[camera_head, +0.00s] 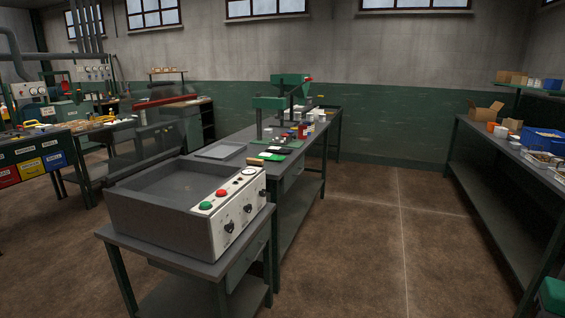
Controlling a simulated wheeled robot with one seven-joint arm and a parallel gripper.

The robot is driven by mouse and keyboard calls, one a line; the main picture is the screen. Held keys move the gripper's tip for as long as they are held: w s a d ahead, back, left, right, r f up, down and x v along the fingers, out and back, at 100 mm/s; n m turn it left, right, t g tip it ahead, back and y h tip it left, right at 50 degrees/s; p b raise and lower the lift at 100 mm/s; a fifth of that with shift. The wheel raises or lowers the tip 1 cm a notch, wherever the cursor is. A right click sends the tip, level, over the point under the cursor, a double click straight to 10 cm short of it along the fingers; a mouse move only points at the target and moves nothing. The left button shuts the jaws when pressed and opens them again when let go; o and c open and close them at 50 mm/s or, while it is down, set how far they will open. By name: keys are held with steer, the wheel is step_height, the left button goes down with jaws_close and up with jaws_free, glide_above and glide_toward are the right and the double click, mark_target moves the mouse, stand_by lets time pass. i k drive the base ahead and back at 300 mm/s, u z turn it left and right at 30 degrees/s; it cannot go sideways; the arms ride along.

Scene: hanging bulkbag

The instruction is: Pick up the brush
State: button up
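I cannot make out the brush with certainty. A small dark item with a brown top (256,162) lies on the middle workbench (287,167), just behind the grey machine; it may be the brush, but it is too small to tell. A green item (271,156) lies beside it, with a flat grey tray (221,150) to the left. My gripper is not in view.
A grey open-topped machine (165,195) with knobs and red and green buttons stands on a nearer table. A green press (272,104), bottles and small containers stand further back. A long bench (487,160) with boxes and a blue bin (543,141) is right. Open floor (380,240) lies between.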

mark_target(258, 162)
steer(key=z, duration=0.35)
steer(key=i, duration=1.1)
steer(key=z, duration=0.4)
steer(key=i, duration=1.15)
steer(key=u, duration=0.6)
steer(key=i, duration=1)
steer(key=u, duration=1.15)
steer(key=i, duration=0.65)
steer(key=u, duration=0.35)
